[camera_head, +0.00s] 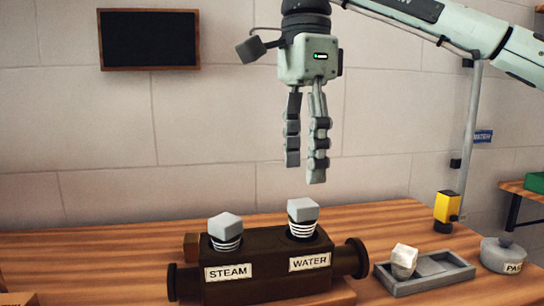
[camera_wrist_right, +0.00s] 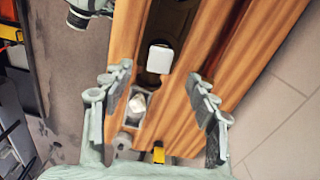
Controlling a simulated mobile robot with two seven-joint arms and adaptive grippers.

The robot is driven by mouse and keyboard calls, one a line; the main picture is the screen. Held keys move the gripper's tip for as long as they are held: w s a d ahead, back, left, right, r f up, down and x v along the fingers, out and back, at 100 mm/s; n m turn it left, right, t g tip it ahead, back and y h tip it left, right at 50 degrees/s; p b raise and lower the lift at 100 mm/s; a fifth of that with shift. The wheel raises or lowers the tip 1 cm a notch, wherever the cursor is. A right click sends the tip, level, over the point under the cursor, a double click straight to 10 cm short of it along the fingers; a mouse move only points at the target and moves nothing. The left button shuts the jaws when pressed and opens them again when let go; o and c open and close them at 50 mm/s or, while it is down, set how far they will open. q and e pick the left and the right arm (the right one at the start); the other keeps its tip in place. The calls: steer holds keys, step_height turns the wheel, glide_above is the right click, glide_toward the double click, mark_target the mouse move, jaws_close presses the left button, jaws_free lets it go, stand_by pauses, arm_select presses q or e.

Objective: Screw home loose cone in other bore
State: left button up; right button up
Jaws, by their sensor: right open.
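A dark valve block (camera_head: 265,288) lies on the wooden bench, with one bore marked STEAM and one marked WATER. A grey square-headed cone (camera_head: 226,231) with pale ringed threads stands in the STEAM bore. A like cone (camera_head: 303,217) stands in the WATER bore, threads partly showing; I cannot tell how tight either sits. A paler, whitish cone (camera_head: 404,261) sits in the grey tray (camera_head: 440,277). My right gripper (camera_head: 306,174) is open and empty, pointing down above the WATER cone and apart from it. One square cone head (camera_wrist_right: 160,58) shows between its fingers in the wrist view.
A yellow device (camera_head: 447,207) stands behind the tray. A lidded grey pot (camera_head: 502,255) with a partly cut-off label is right of the tray. The space between gripper and WATER cone is clear.

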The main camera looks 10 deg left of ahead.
mark_target(302, 203)
steer(key=shift+a+f, duration=0.15)
steer(key=shift+f, duration=0.3)
step_height(302, 203, down, 6)
steer(key=shift+r, duration=0.1)
steer(key=shift+f, duration=0.6)
arm_select(q)
steer(key=shift+w+r, duration=0.1)
steer(key=shift+r, duration=0.55)
